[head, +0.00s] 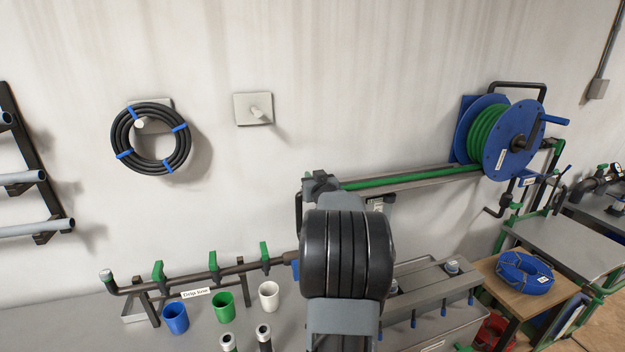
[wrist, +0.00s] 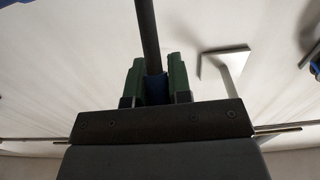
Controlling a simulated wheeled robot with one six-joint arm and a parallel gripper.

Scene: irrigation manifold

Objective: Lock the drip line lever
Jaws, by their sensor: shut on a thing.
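The drip line pipe (head: 185,283) runs along the back of the grey bench at lower left in the head view, labelled "Drip line" (head: 195,293). Three green clips or levers (head: 210,261) stand up along it. A small blue part (head: 295,269) shows at its right end, beside my arm. In the wrist view my gripper (wrist: 156,75) has its green fingers closed on a blue piece (wrist: 155,90) at the end of a dark rod (wrist: 148,35). I cannot tell for sure that this is the drip line lever. In the head view my arm hides the gripper.
Blue (head: 175,318), green (head: 223,307) and white (head: 268,296) cups stand before the pipe. A black hose coil (head: 151,139) and a peg plate (head: 253,109) are on the wall. A blue hose reel (head: 513,142) is upper right. A blue coil (head: 525,273) lies on a wooden table.

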